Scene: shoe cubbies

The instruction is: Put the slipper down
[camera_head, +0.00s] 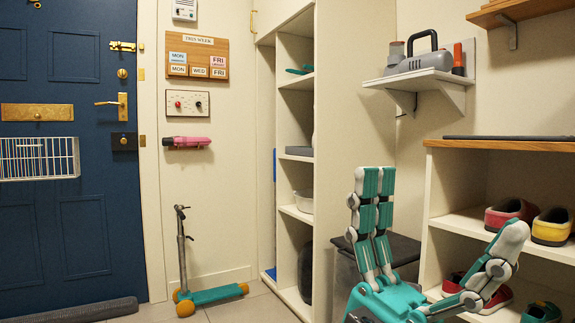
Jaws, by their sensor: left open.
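My left gripper (442,208) is teal and white. Its fingers point up and are spread wide apart, with nothing between them. It stands in front of the low shoe cubby (433,195) at the right. I cannot pick out a slipper for certain. Below are red shoes (452,283), partly hidden behind my gripper, and a green one (541,312). My right gripper is not in view.
A dark-lidded bin (402,248) stands behind my gripper. A tall open shelf (320,130) is left of it, holding a small teal item (299,71). A teal scooter (215,295) stands by the wall, near a blue door (70,220). A wall shelf (425,80) holds a grey appliance.

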